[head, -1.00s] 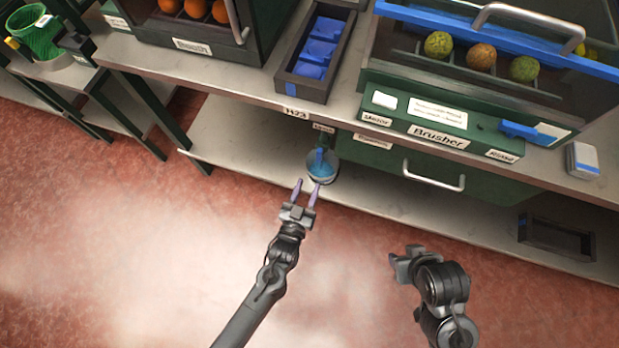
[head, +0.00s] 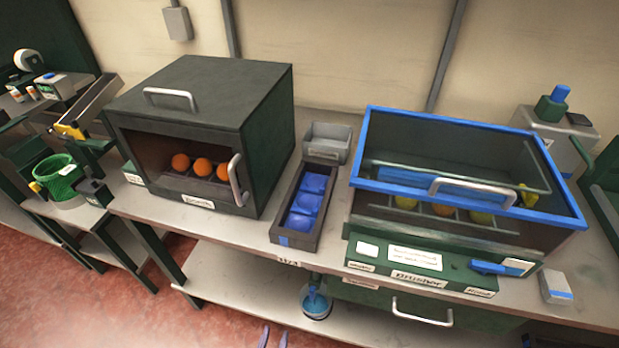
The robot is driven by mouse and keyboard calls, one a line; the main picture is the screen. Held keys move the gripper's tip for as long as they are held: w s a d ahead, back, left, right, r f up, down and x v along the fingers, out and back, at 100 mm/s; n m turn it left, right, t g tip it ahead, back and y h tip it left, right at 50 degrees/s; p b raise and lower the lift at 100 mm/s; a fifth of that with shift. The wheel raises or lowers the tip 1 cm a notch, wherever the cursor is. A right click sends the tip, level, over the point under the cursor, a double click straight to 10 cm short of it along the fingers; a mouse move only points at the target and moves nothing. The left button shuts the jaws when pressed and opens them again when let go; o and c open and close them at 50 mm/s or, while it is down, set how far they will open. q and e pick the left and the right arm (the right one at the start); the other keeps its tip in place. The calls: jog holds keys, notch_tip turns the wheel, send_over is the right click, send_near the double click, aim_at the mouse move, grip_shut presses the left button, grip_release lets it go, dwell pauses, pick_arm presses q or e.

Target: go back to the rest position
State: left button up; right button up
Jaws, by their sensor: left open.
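Only the two purple fingertips of my left gripper (head: 273,338) show, at the bottom edge of the head view. They are apart with nothing seen between them, below the lower shelf and the round blue-filled bowl (head: 316,303). The rest of the left arm is below the frame. My right gripper is out of the picture.
A dark green box (head: 215,85) holding several oranges stands on the bench. Beside it are a tray of blue pieces (head: 277,234) and a blue-framed brusher machine (head: 400,272) with fruit inside. A drawer handle (head: 422,314) juts out below. Red floor is clear at lower left.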

pick_arm(q)
jog(key=s+a+r+g+y+p, duration=0.1)
jog(key=s+a+r+g+p, duration=0.15)
jog(key=a+r, duration=0.35)
jog(key=s+a+r+g+y+p, duration=0.15)
jog(key=a+r+g+p, duration=0.25)
jog(key=r, duration=0.5)
jog(key=s+a+r+g+p, duration=0.1)
jog(key=s+r+g, duration=0.15)
jog(key=s, duration=0.25)
jog(key=s+a+r+g+p, duration=0.1)
jog(key=s+a+g, duration=0.1)
jog(key=s+g, duration=0.3)
notch_tip(320, 180, up, 36)
jog(key=t+p, duration=0.1)
jog(key=p, duration=3.5)
jog(key=shift+s+r, duration=0.25)
jog(key=shift+s, duration=0.1)
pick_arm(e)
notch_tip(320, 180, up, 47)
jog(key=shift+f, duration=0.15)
